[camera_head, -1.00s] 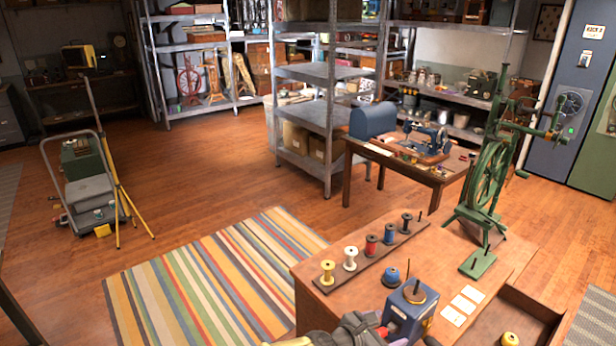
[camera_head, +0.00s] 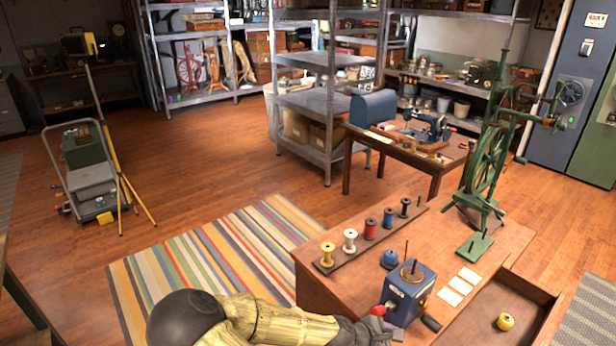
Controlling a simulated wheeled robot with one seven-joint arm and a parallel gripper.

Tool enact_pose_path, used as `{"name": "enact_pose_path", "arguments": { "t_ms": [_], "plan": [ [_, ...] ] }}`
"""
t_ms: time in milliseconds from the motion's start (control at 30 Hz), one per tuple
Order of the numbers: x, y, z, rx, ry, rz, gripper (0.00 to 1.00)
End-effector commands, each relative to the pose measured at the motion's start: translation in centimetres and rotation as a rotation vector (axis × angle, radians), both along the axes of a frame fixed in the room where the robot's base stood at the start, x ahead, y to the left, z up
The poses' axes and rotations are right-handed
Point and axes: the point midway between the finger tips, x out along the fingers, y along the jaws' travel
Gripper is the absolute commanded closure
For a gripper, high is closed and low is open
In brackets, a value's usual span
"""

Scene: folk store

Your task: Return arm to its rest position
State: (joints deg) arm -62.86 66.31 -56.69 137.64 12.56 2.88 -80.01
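My arm reaches in from the bottom edge, with a dark round joint at the left and a yellowish sleeve-like link. My gripper (camera_head: 384,334) is at the arm's right end, low beside the blue box-shaped device (camera_head: 408,292) on the wooden desk (camera_head: 450,262).
A green spinning wheel (camera_head: 484,170) stands at the desk's right. A striped rug (camera_head: 200,262) lies left on clear floor.

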Motion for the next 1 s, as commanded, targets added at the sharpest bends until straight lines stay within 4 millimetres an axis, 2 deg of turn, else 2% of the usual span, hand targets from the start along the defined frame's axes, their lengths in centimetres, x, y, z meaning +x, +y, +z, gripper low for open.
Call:
{"name": "enact_pose_path", "arguments": {
  "t_ms": [100, 233, 467, 667, 1000],
  "plan": [
    [-1.7, 0.1, -1.6, 0.131, -0.028, -0.15, 0.28],
    [-3.4, 0.9, -2.9, 0.285, -0.073, -0.335, 0.28],
    [-5.0, 3.1, -2.8, 0.522, -0.167, -0.644, 0.28],
    [-5.4, 4.7, -0.8, 0.695, -0.267, -0.889, 0.28],
    [-5.7, 5.7, 5.2, 0.924, -0.484, -1.236, 0.28]
  ]
}}
